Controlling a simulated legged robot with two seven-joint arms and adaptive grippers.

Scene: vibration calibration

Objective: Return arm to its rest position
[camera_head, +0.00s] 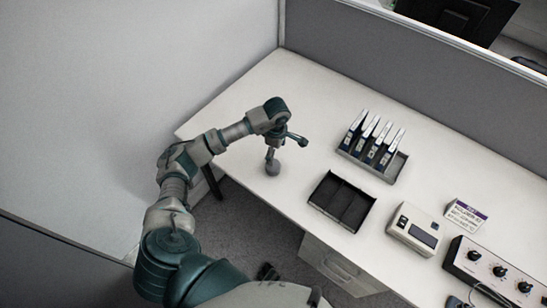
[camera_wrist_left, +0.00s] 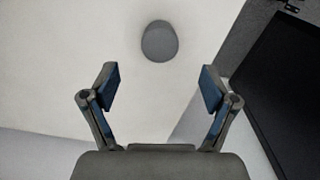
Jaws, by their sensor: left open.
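My left arm comes in from the left in the head view and reaches over the white desk (camera_head: 300,88). My left gripper (camera_head: 285,148) hangs above the desk's left part with its fingers apart. The wrist view shows both fingertips (camera_wrist_left: 160,88) spread wide with nothing between them. A small grey round object (camera_head: 273,169) is on the desk just below the gripper. In the wrist view this grey object (camera_wrist_left: 159,42) lies beyond the fingertips, apart from them. My right gripper is not in view.
A black divided tray (camera_head: 342,202) lies right of the gripper. A rack (camera_head: 399,165) of several upright blue-and-white items stands behind it. A beige meter (camera_head: 415,229), a small label sign (camera_head: 465,215) and a knobbed control box (camera_head: 492,270) are farther right. Grey partitions (camera_head: 400,90) border the desk.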

